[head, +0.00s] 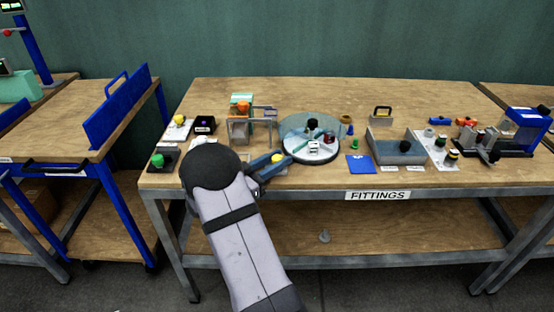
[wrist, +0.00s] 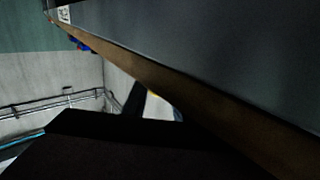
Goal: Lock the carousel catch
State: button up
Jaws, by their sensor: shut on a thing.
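The carousel (head: 296,127) is a round grey disc under a clear rim, with a black-knobbed piece and small red and white items on it.
The wooden bench (head: 225,180) carries a green-knobbed block (head: 158,161) at left, a frame with an orange piece behind, a blue square (head: 360,164) and a grey tray (head: 388,153) at right. A blue press (head: 524,128) stands far right. The bench front edge is close below my gripper.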

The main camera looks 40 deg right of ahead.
aim_at(273, 162)
jog(key=shift+r+m+g, duration=0.1)
jog(key=shift+m+g, duration=0.4)
jog(key=shift+g, duration=0.3)
jog(key=o, duration=1)
jog(key=shift+o, duration=0.2)
jog(key=shift+w+a, duration=0.15)
jog(key=shift+a, duration=1.05)
jog(key=shift+w+a, duration=0.2)
jog(key=shift+a, duration=1.05)
jog(key=shift+w+a, duration=0.15)
jog(key=shift+a, duration=1.05)
